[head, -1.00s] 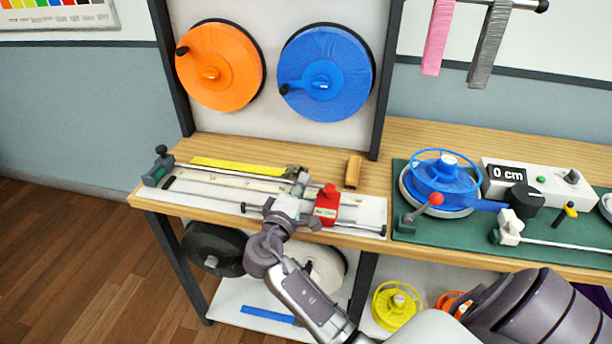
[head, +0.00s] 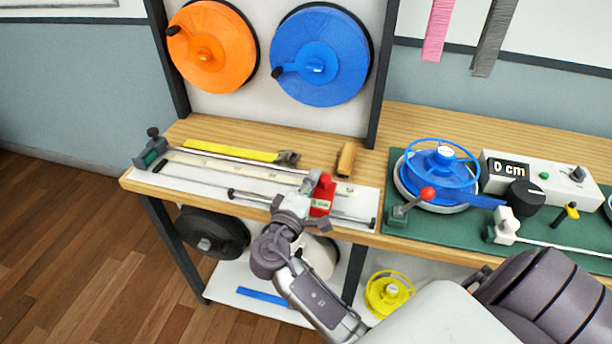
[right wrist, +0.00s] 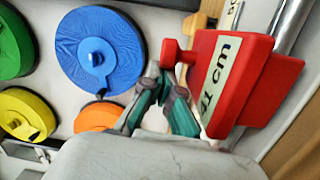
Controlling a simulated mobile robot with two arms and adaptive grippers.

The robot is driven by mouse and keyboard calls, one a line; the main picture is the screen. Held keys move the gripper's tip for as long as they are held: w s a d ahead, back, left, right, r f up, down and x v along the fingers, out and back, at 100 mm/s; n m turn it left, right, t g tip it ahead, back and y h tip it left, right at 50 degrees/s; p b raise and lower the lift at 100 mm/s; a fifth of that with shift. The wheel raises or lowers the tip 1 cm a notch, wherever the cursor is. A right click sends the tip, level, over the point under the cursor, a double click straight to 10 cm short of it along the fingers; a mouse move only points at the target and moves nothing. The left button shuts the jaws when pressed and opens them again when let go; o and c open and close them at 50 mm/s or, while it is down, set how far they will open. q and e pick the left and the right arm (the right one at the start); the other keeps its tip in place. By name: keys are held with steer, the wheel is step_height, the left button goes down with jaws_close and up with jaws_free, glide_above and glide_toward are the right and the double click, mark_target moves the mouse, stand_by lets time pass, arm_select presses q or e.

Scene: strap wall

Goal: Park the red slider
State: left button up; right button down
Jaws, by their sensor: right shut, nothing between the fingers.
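The red slider (head: 322,197) sits on the metal rail of the white measuring board (head: 366,208), near the board's right end. In the right wrist view the red slider (right wrist: 240,78) is large and close, with a pale label reading "cm" and a red knob at its left side. My right gripper (head: 308,182) is shut and empty, directly beside the slider's left side. In the right wrist view its fingertips (right wrist: 160,75) are together close to the red knob; whether they touch it I cannot tell. My left gripper is not in view.
A grey-green clamp (head: 151,150) stands at the board's left end. A yellow strap (head: 230,150) and a wooden block (head: 346,158) lie behind the slider. To the right, a green mat (head: 405,222) holds a blue reel (head: 440,172) and a red-knobbed lever (head: 412,202).

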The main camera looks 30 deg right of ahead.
steer(key=s+d, duration=0.6)
steer(key=s, duration=0.1)
steer(key=shift+w, duration=0.1)
